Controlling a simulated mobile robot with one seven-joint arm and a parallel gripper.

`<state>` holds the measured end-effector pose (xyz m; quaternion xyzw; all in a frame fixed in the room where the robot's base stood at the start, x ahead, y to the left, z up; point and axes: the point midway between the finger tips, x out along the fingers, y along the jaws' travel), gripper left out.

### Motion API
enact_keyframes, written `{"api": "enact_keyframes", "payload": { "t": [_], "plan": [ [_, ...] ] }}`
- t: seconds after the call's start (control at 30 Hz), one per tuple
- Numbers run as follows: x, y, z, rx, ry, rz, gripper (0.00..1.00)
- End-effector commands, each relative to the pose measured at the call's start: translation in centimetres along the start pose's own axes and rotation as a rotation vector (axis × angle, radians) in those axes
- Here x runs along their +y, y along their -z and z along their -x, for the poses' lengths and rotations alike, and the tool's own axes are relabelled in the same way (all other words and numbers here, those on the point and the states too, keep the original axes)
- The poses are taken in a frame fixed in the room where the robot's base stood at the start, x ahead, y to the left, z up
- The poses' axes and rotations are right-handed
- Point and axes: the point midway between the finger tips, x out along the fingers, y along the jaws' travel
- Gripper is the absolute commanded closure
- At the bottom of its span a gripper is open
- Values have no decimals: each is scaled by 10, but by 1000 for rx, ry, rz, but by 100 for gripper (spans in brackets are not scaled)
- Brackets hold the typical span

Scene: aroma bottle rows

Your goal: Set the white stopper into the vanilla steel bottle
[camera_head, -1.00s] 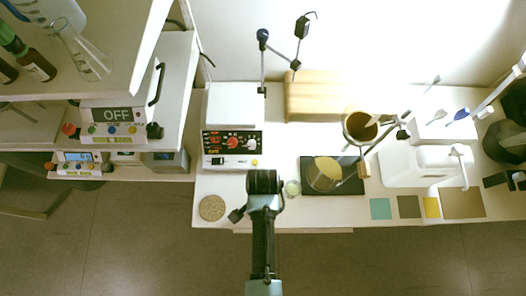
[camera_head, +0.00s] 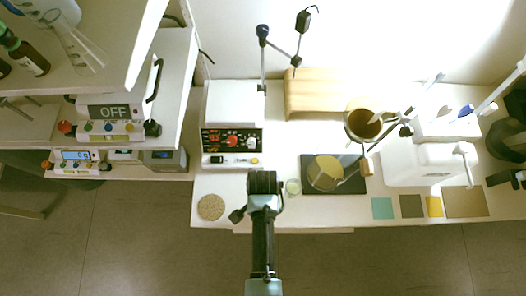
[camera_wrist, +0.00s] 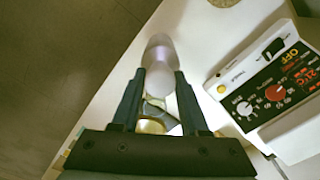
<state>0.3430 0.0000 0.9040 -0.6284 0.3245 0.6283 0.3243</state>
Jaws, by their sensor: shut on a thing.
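My gripper (camera_head: 264,182) is over the front of the bench in the head view, just left of a small pale jar (camera_head: 292,188). In the wrist view my gripper (camera_wrist: 160,78) is shut on a pale, whitish-lilac rounded piece (camera_wrist: 160,52). It may be the white stopper, but its full shape is partly hidden by the fingers. A gold-rimmed round thing (camera_wrist: 151,126) shows between the fingers, below the pale piece. I cannot pick out the vanilla steel bottle with certainty in either view.
A hotplate unit (camera_head: 232,140) stands behind my gripper, and a cork disc (camera_head: 211,207) lies to its left. A dark mat with a yellow-filled beaker (camera_head: 326,172) is to the right. Shelves with brown bottles (camera_head: 30,58) overhang at left. The bench front edge is close.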

Motion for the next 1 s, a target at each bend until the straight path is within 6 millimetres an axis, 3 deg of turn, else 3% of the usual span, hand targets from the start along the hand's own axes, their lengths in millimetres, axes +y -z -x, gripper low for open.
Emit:
{"api": "enact_keyframes", "payload": {
  "t": [0.13, 0.17, 0.33, 0.73, 1.0],
  "plan": [
    [0, 0, -4, 0, 1, 0, 100],
    [0, 0, -4, 1, 1, 0, 53],
    [0, 0, -3, 0, 1, 0, 22],
    [0, 0, 1, 0, 1, 0, 21],
    [-1, 1, 41, 3, 4, 0, 21]
  ]
}}
